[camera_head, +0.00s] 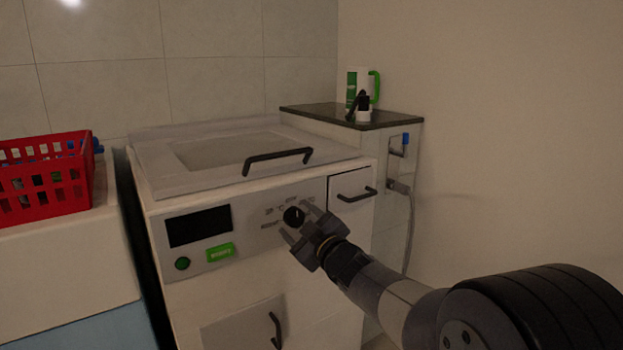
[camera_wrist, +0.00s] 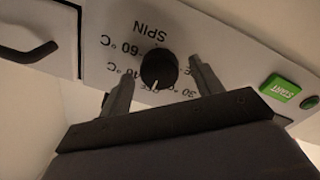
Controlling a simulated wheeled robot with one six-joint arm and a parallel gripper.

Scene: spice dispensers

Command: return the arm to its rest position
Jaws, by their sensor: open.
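My arm reaches in from the lower right in the head view, and my gripper (camera_head: 298,224) is at the front panel of a white washing machine (camera_head: 228,200). The gripper is open, its two fingers spread on either side of a black round dial (camera_head: 293,216). In the wrist view the fingers of my gripper (camera_wrist: 162,70) stand apart with the dial (camera_wrist: 158,68) between and just beyond their tips. A gap shows on both sides, so they do not appear to grip it. Its white mark points toward the bottom of the picture. Whether a finger touches the panel I cannot tell.
The lid handle (camera_head: 277,158) and drawer handle (camera_head: 357,195) stick out near my gripper. A green start button (camera_head: 220,252) is left of the dial. A dark-topped cabinet (camera_head: 372,115) stands behind right, a red basket (camera_head: 45,175) at left. Bare wall fills the right.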

